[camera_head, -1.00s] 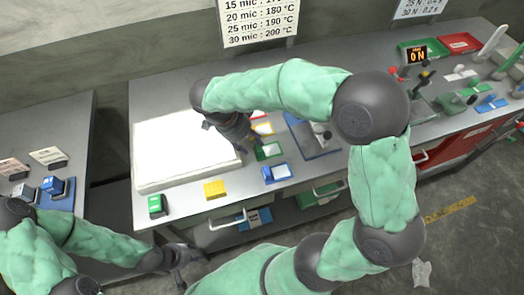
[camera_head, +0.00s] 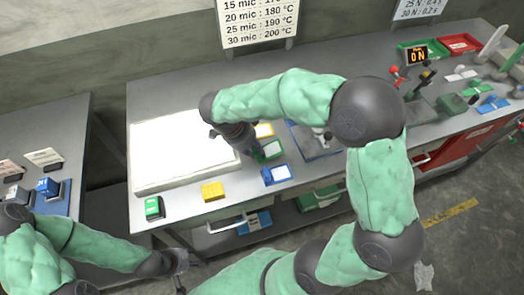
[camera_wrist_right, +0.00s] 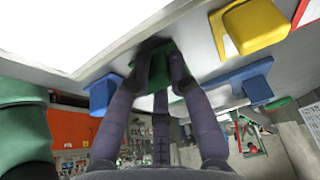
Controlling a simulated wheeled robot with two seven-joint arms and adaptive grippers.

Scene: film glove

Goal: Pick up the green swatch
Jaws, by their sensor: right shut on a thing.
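My right gripper (camera_wrist_right: 160,62) is shut on a green piece, taken as the green swatch (camera_wrist_right: 154,74), in the right wrist view. The fingers hide part of it, and I cannot tell whether it is clear of the bench. In the head view, the green piece with a white face (camera_head: 268,150) shows beside my right gripper (camera_head: 246,147), which the arm partly hides. Another green block with a pale label (camera_head: 153,208) stands at the bench's front left. My left gripper (camera_head: 183,269) is low in front of the bench, its fingers apart and empty.
A large white panel (camera_head: 178,150) lies left of my right gripper. A blue-framed piece (camera_head: 276,174) and a yellow one (camera_head: 264,130) flank the green one. A yellow block (camera_head: 213,191) sits near the front edge. A blue stand (camera_head: 310,140) is to the right.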

